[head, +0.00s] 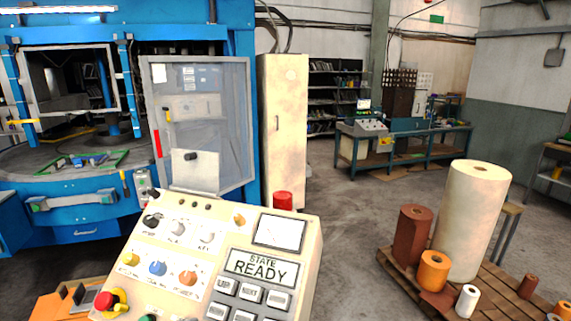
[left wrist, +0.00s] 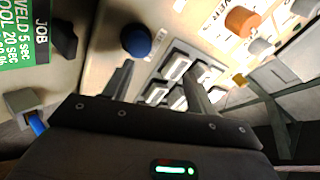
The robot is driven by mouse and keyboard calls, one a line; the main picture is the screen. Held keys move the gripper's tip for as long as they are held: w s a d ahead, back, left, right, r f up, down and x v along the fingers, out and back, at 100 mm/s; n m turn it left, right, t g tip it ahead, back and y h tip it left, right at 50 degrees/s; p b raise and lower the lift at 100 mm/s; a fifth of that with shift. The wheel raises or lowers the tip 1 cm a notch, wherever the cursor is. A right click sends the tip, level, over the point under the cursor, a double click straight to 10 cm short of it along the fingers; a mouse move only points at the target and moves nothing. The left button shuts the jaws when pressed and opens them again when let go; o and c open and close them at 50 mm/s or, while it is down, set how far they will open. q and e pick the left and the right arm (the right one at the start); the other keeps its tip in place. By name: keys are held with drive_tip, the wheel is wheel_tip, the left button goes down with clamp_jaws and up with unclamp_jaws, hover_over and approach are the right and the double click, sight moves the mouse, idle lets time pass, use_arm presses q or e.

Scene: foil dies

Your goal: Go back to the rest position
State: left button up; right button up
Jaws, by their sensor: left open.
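My left gripper (left wrist: 159,72) shows in the left wrist view with its two dark fingers apart and nothing between them. It is over the control panel, and the panel's keypad buttons (left wrist: 178,73) appear between and beyond the fingers. Whether the fingertips touch the panel I cannot tell. In the head view the cream control panel (head: 222,234) stands in front, with a display reading READY (head: 262,268). Neither gripper shows in the head view. My right gripper is in no view.
A blue press (head: 190,45) with an open clear door (head: 215,125) stands at the left. A pallet (head: 495,290) with a tall cream roll (head: 474,215) and several smaller rolls is at the right. The floor (head: 345,215) between is clear. Panel knobs, one blue (left wrist: 136,40), are close to my left gripper.

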use_arm(q)
drive_tip(key=s+a+f+n+g+y, duration=0.1)
drive_tip(key=s+f+n+g, duration=0.3)
drive_tip(key=s, duration=0.5)
drive_tip(key=s+a+f+n+g+y, duration=0.1)
drive_tip(key=s+f+n, duration=0.3)
drive_tip(key=s+n, duration=0.35)
drive_tip(key=s+a+f+n+g+y, duration=0.1)
drive_tip(key=s+f+n+g+y, duration=0.3)
drive_tip(key=s, duration=0.6)
wheel_tip(320, 180, down, 33)
drive_tip(key=s+h+b, duration=0.1)
drive_tip(key=h+b, duration=0.1)
drive_tip(key=b, duration=0.4)
drive_tip(key=s+a+f+b, duration=0.1)
drive_tip(key=s+f+b, duration=0.1)
drive_tip(key=s+f, duration=0.6)
drive_tip(key=s+a+f+g+b, duration=0.1)
drive_tip(key=s+f+b, duration=0.1)
drive_tip(key=s+f, duration=0.5)
wheel_tip(320, 180, down, 4)
drive_tip(key=shift+s+a+f, duration=0.1)
drive_tip(key=shift+s+a, duration=0.15)
drive_tip(key=shift+s, duration=0.15)
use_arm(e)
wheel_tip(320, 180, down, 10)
use_arm(q)
drive_tip(key=shift+c, duration=0.4)
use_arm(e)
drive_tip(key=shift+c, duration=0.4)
